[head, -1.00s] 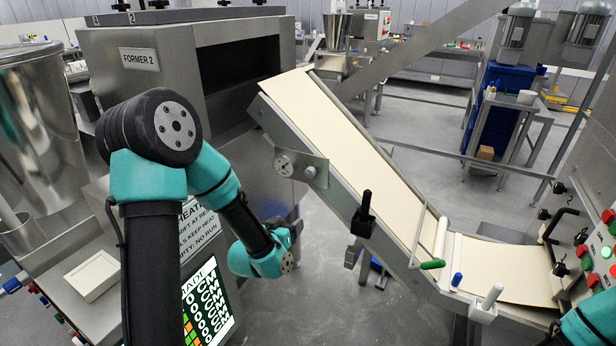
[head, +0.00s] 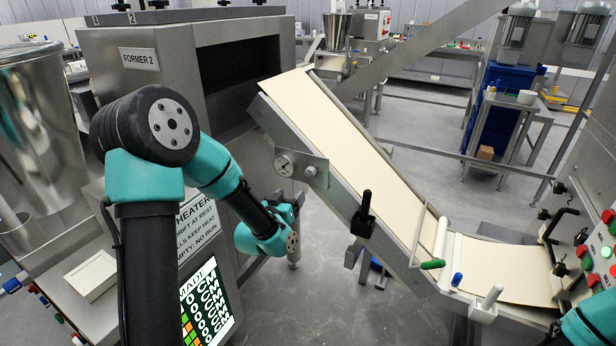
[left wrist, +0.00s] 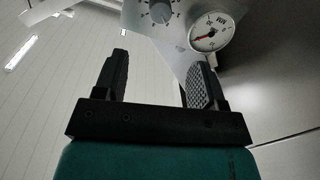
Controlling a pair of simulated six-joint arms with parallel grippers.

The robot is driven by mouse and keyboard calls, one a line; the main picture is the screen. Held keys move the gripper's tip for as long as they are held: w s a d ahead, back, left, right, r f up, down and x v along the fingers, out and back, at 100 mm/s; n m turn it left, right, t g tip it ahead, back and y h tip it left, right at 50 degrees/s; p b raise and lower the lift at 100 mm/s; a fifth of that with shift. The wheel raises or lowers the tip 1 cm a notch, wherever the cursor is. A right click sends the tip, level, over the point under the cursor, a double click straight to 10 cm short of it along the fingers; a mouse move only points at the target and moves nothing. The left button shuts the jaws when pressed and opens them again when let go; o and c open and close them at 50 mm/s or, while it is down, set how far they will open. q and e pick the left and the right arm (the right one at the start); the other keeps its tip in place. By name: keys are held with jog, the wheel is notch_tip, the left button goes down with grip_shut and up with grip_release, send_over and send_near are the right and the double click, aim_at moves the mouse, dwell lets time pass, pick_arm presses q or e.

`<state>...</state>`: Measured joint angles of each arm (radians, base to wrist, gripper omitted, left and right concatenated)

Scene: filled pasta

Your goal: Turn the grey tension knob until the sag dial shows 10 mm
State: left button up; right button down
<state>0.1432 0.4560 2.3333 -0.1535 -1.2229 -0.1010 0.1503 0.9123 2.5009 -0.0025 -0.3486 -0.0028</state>
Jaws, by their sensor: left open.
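The grey tension knob (head: 310,172) sits on a metal plate at the side of the sloping conveyor. In the left wrist view the knob (left wrist: 160,12) is at the top, partly cut off by the edge. The round white sag dial (head: 284,165) is beside it. In the left wrist view the dial (left wrist: 217,31) has a red needle, but its figures are too small to read surely. My left gripper (left wrist: 160,62) is open and empty, its fingers apart and short of the knob. In the head view it is below the plate. My right gripper is out of frame.
A pale pasta sheet (head: 345,140) lies on the conveyor. A black-handled lever (head: 364,208) sticks out of its near side. The Former 2 housing (head: 150,85) stands behind my left arm, with a lit screen (head: 205,308) below. A button panel (head: 602,255) is at the right.

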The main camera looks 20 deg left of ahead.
aim_at(309, 175)
pick_arm(q)
jog(key=w, duration=1.3)
jog(key=c, duration=0.9)
jog(key=shift+m, duration=0.5)
jog(key=m, duration=0.3)
jog(key=shift+m, duration=0.3)
jog(key=m, duration=0.4)
jog(key=shift+m, duration=0.3)
